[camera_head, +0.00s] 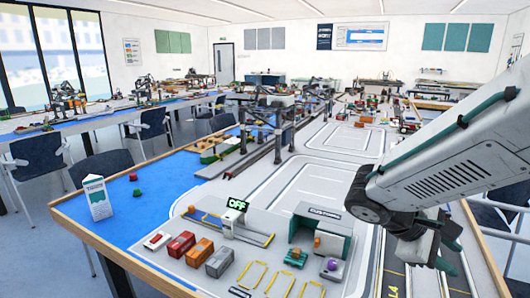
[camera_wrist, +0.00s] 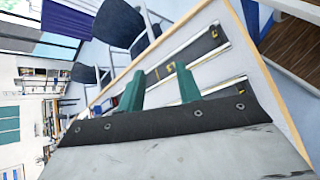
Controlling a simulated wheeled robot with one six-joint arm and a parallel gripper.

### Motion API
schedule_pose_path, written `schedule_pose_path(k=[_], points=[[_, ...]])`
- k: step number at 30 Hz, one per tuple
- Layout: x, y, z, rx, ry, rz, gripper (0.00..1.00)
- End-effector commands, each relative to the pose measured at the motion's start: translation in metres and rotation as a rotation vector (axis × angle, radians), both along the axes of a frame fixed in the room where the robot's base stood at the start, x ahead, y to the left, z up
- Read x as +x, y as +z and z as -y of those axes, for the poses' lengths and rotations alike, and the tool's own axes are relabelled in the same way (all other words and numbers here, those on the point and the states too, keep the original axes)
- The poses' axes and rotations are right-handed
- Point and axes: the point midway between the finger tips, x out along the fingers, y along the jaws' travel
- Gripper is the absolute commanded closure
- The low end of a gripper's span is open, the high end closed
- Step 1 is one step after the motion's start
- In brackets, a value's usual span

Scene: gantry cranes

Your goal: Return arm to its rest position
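My arm (camera_head: 440,160) reaches in from the right side of the head view, over the right part of the model table (camera_head: 335,175). My gripper (camera_head: 445,262) hangs at its lower end above the table's road lanes, partly hidden by the dark wrist. In the wrist view my gripper (camera_wrist: 160,88) shows two green fingers set apart with nothing between them. It is open and empty, and it looks clear of the table.
Chairs (camera_head: 40,158) stand at the left.

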Motion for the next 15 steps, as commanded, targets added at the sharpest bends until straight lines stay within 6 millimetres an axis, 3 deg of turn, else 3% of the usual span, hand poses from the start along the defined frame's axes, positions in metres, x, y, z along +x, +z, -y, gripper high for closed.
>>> schedule_pose_path(k=[1, 6, 10, 15], points=[[-0.018, 0.007, 0.001, 0.073, -0.068, 0.052, 0.65], [-0.070, 0.016, -0.014, 0.329, -0.277, 0.205, 0.65], [-0.099, 0.022, -0.035, 0.528, -0.412, 0.330, 0.65], [-0.122, 0.032, -0.062, 0.743, -0.533, 0.466, 0.65]])
